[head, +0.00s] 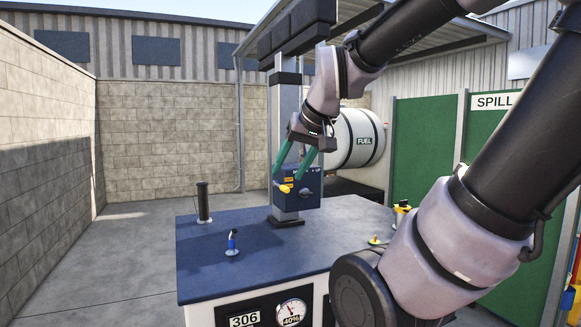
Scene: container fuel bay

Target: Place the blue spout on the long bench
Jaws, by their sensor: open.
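A small upright blue piece with a pale foot, probably the blue spout (232,241), stands on the dark blue top of a bench (300,248), left of its middle. I cannot tell whether this bench is the long bench. My gripper (290,176) has two green fingers pointing down and spread apart.
The grey post (287,120) with a blue control box (311,188) and yellow handle (284,188) rises from the bench. A black cylinder (203,202) stands at left. Yellow fittings (402,208) (375,240) stand at right. A white fuel tank (355,139) is behind. Floor at left is clear.

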